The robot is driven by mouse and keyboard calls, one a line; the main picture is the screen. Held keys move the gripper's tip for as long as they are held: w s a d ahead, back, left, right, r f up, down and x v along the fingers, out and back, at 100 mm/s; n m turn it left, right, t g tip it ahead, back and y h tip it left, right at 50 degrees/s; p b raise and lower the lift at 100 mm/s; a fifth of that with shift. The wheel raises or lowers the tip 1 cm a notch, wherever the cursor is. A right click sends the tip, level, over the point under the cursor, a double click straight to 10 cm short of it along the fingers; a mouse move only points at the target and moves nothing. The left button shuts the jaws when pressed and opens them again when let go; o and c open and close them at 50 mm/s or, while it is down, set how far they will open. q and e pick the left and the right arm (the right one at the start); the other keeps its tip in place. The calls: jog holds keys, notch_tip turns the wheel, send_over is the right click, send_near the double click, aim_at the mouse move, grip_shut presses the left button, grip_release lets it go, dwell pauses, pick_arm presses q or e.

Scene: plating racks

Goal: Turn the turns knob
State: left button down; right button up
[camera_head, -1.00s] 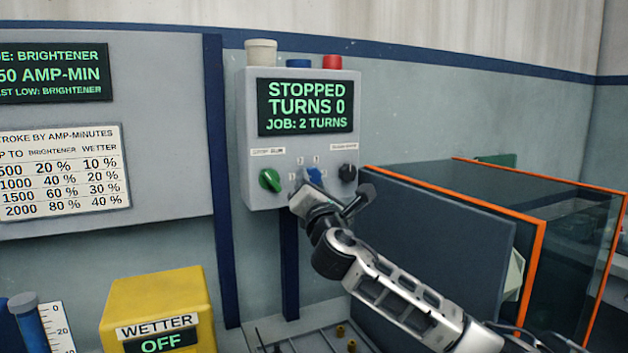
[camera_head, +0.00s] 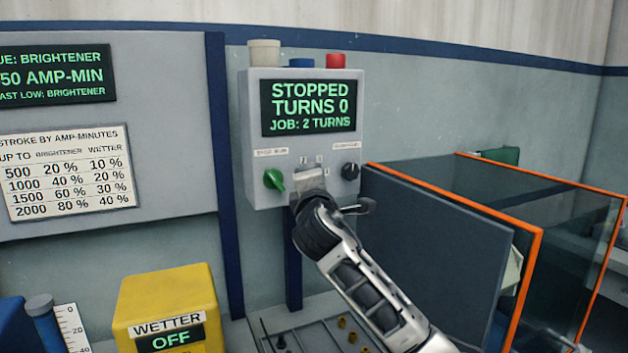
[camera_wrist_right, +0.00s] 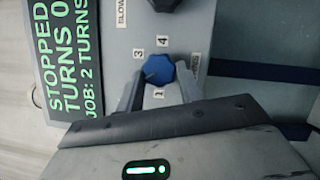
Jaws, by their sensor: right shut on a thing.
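The turns knob is most likely the blue knob (camera_wrist_right: 158,70) ringed by number labels, with 1, 3 and 4 readable in the right wrist view. My right gripper (camera_wrist_right: 159,80) is shut on this knob, one finger on each side of it. In the head view my right gripper (camera_head: 309,178) is up against the lower front of the grey control box (camera_head: 249,115) and hides the blue knob. The box's display (camera_head: 309,107) reads STOPPED, TURNS 0, JOB: 2 TURNS. It also shows in the right wrist view (camera_wrist_right: 66,50). My left gripper is not in view.
A green knob (camera_head: 274,180) sits close left of my right gripper and a black knob (camera_head: 350,171) close right. White, blue and red pieces top the box. An orange-edged glass enclosure (camera_head: 575,235) stands right. A yellow WETTER box (camera_head: 165,291) reads OFF.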

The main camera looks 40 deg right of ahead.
dwell(0.5)
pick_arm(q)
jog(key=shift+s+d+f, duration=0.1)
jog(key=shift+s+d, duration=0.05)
pick_arm(e)
jog(key=o, duration=1)
jog(key=shift+s, duration=0.1)
pick_arm(q)
jog(key=b, duration=0.1)
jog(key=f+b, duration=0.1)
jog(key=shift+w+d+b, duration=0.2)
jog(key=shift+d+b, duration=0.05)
jog(key=shift+b, duration=0.15)
pick_arm(e)
jog(key=v, duration=1.6)
jog(key=shift+a, duration=0.1)
